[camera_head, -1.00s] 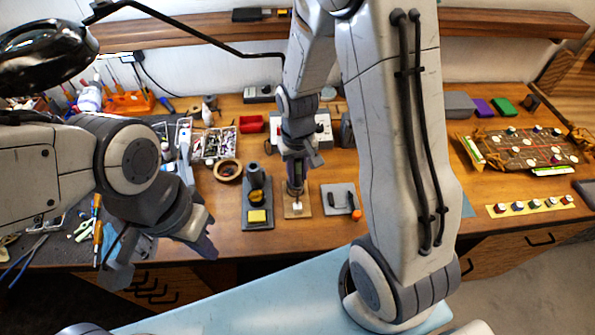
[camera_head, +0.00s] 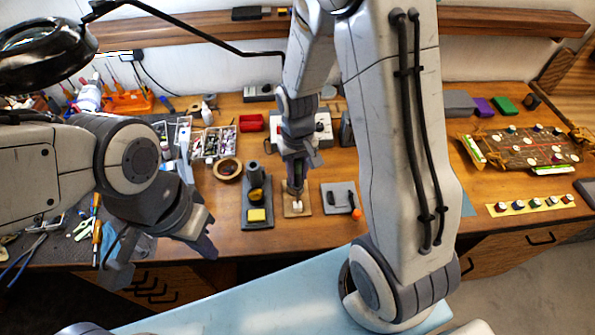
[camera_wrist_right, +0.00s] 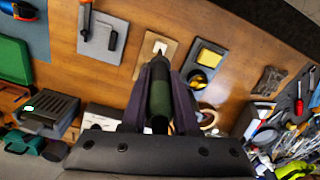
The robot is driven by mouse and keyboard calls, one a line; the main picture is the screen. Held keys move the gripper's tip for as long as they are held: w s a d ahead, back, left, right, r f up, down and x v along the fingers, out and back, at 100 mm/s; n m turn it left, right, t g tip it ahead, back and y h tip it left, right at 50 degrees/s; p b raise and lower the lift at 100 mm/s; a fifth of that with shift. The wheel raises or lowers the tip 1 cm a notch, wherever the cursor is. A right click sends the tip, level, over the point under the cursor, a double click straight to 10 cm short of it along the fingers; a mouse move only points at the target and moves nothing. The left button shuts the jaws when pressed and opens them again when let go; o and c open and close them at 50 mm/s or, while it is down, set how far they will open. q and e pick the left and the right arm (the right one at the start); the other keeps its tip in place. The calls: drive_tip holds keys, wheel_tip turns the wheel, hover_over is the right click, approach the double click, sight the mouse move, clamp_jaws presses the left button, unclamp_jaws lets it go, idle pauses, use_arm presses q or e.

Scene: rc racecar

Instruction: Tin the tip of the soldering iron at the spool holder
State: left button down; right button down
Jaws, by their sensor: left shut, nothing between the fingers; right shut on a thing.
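The soldering iron shows in the right wrist view as a dark green handle (camera_wrist_right: 160,98) between the fingers of my right gripper (camera_wrist_right: 160,72). In the head view my right gripper (camera_head: 296,186) is shut on it, pointing down over the spool holder. The spool holder is a small wooden base (camera_head: 290,212) with a white part (camera_head: 297,203) on it; its base also shows in the right wrist view (camera_wrist_right: 148,68). The iron's tip is hidden, so contact cannot be told. My left gripper (camera_head: 205,245) is shut and empty at the table's front left.
The iron stand (camera_head: 257,228) with a yellow sponge (camera_head: 257,215) is just left of the spool holder. A grey plate (camera_head: 335,198) with a black tool lies just right. The table front is clear.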

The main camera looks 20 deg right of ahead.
drive_tip(key=shift+f+b, duration=0.3)
drive_tip(key=shift+f, duration=0.1)
idle(0.5)
drive_tip(key=shift+p, duration=0.4)
idle(3.7)
drive_tip(key=shift+r, duration=0.15)
idle(0.4)
wheel_tip(320, 180, up, 6)
drive_tip(key=p, duration=0.5)
idle(0.6)
